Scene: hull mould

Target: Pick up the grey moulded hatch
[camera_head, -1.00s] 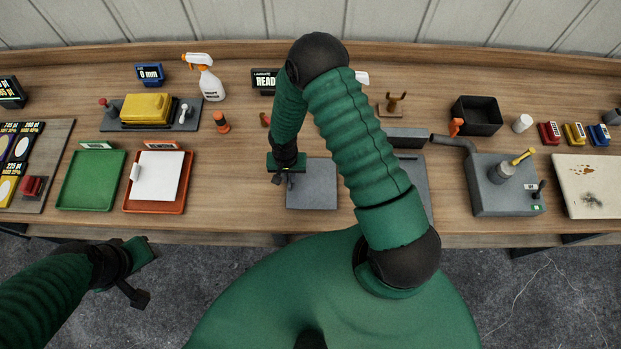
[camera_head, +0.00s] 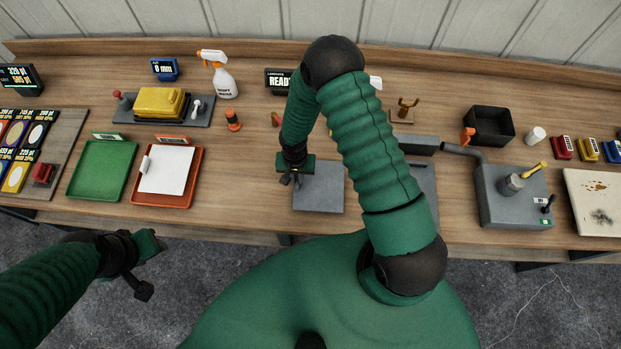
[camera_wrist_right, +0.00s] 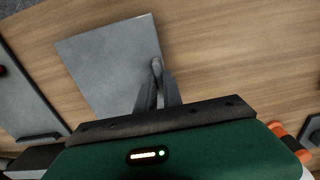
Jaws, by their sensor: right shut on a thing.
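The grey moulded hatch (camera_head: 318,190) is a flat, roughly square grey panel at the front middle of the bench. My right gripper (camera_head: 290,181) is at its left edge in the head view. In the right wrist view the fingers (camera_wrist_right: 157,70) are shut on the edge of the hatch (camera_wrist_right: 105,65), which extends to the left of them. I cannot tell whether the hatch touches the bench. My left gripper (camera_head: 146,268) hangs in front of the bench at the lower left, away from the hatch; its finger opening is unclear.
A grey plate (camera_head: 424,190) lies right of the hatch, partly behind my right arm. A grey box with a pipe (camera_head: 510,205) stands farther right. A red-rimmed tray (camera_head: 166,200) with a white sheet and a green tray (camera_head: 100,172) lie left. Bare bench (camera_head: 245,185) lies between.

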